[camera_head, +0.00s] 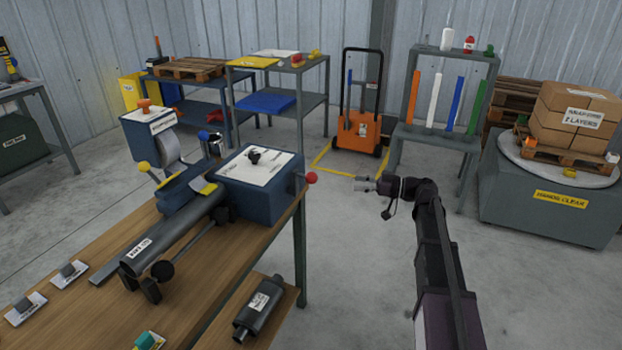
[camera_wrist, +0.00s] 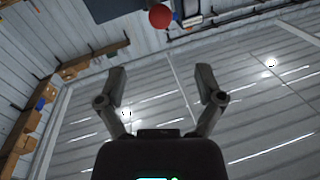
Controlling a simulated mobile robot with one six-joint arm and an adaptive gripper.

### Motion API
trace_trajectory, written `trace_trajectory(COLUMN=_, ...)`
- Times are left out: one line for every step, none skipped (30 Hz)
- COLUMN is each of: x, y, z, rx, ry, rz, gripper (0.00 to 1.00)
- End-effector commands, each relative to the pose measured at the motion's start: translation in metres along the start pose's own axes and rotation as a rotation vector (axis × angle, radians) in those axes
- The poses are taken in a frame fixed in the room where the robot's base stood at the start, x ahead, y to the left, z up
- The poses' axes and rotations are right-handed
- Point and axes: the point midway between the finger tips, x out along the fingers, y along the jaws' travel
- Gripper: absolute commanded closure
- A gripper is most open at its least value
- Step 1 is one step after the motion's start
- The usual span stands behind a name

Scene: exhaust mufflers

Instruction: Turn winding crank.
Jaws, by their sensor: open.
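A blue machine box (camera_head: 262,203) with a white top plate stands on the wooden bench. A small black crank-like handle (camera_head: 254,156) sits on that plate. A lever with a red ball knob (camera_head: 311,177) sticks out of the box's right side. I cannot tell which of these is the winding crank. My gripper (camera_head: 358,184) is in the air to the right of the red knob, apart from it. In the wrist view my gripper (camera_wrist: 160,75) is open and empty. The red ball knob (camera_wrist: 160,16) shows beyond the fingertips, near the top edge.
A grey tube (camera_head: 165,238) lies along the bench, left of the box. A muffler (camera_head: 259,308) lies on a lower shelf. An orange hand truck (camera_head: 362,130) stands beyond clear floor.

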Motion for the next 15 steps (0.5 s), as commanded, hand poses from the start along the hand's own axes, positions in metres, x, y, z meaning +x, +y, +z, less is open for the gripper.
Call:
trace_trajectory(x=0.001, y=0.0, z=0.0, rx=0.0, ry=0.0, rz=0.0, gripper=0.13)
trace_trajectory(x=0.002, y=0.0, z=0.0, rx=0.0, ry=-0.001, rz=0.0, gripper=0.13)
trace_trajectory(x=0.004, y=0.0, z=0.0, rx=0.0, ry=-0.001, rz=-0.001, gripper=0.13)
trace_trajectory(x=0.005, y=0.0, z=0.0, rx=0.0, ry=-0.001, rz=-0.001, gripper=0.13)
trace_trajectory(x=0.007, y=0.0, z=0.0, rx=0.001, ry=-0.001, rz=-0.001, gripper=0.13)
trace_trajectory(x=0.009, y=0.0, z=0.0, rx=0.001, ry=-0.001, rz=-0.002, gripper=0.13)
trace_trajectory(x=0.012, y=0.0, z=0.0, rx=0.001, ry=-0.001, rz=-0.002, gripper=0.13)
trace_trajectory(x=0.015, y=0.0, z=0.0, rx=0.001, ry=-0.001, rz=-0.002, gripper=0.13)
trace_trajectory(x=0.019, y=0.0, z=0.0, rx=0.001, ry=-0.001, rz=-0.002, gripper=0.13)
trace_trajectory(x=0.022, y=0.0, z=0.0, rx=0.001, ry=-0.001, rz=-0.002, gripper=0.13)
trace_trajectory(x=0.025, y=0.0, z=0.0, rx=0.001, ry=-0.001, rz=-0.002, gripper=0.13)
trace_trajectory(x=0.03, y=-0.001, z=0.0, rx=0.001, ry=-0.001, rz=-0.002, gripper=0.13)
trace_trajectory(x=0.034, y=0.0, z=0.0, rx=0.001, ry=-0.001, rz=-0.003, gripper=0.13)
trace_trajectory(x=0.038, y=0.0, z=0.0, rx=0.001, ry=-0.001, rz=-0.003, gripper=0.13)
trace_trajectory(x=0.044, y=0.0, z=0.0, rx=0.001, ry=-0.001, rz=-0.002, gripper=0.13)
